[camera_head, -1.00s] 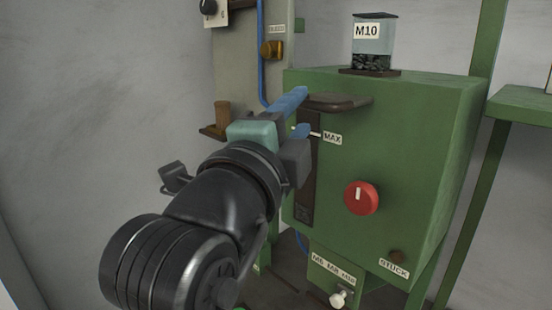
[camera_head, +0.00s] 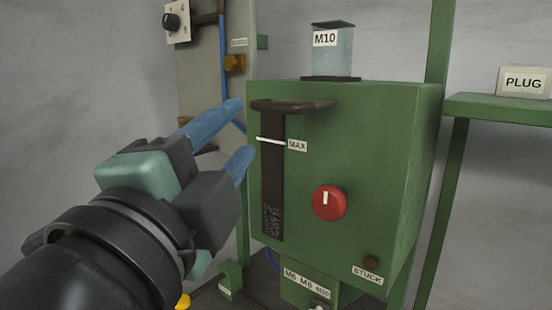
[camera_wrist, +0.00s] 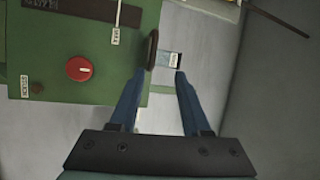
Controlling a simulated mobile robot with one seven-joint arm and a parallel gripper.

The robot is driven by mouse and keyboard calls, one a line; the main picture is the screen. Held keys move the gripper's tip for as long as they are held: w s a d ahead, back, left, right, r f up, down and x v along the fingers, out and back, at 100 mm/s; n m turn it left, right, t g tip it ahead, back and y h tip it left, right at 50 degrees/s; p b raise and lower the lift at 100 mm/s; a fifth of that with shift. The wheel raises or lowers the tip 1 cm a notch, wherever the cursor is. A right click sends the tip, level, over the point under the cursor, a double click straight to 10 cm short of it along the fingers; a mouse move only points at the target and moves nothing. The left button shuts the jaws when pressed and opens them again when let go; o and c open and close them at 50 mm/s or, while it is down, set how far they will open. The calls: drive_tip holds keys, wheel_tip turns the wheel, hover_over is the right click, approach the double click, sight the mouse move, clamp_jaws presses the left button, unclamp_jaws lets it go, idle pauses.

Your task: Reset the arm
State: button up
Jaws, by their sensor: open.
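My gripper (camera_head: 243,128) is at the left in the head view. Its two blue fingers are spread apart with nothing between them. They point toward the upper left of the green machine (camera_head: 385,170), and I cannot tell the exact gap to it. My dark wrist fills the lower left of the head view.
The machine has a red knob (camera_head: 328,203), a dark slot with a MAX label (camera_head: 297,146), a brown ledge (camera_head: 292,104) and an M10 container (camera_head: 332,52) on top. A PLUG box (camera_head: 524,83) stands on a green shelf at right. A dial panel (camera_head: 177,22) is at upper left.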

drive_tip(key=s+d+r+n+t+y, duration=0.2)
drive_tip(key=s+d+r+n+t, duration=0.1)
drive_tip(key=n, duration=0.6)
drive_tip(key=s+d+r+n+t+y, duration=0.2)
drive_tip(key=s+r+n+t, duration=0.1)
drive_tip(key=n, duration=0.6)
drive_tip(key=shift+d+r+n+t+b, duration=0.3)
drive_tip(key=shift+d+r+t, duration=0.1)
drive_tip(key=shift+r+t, duration=0.35)
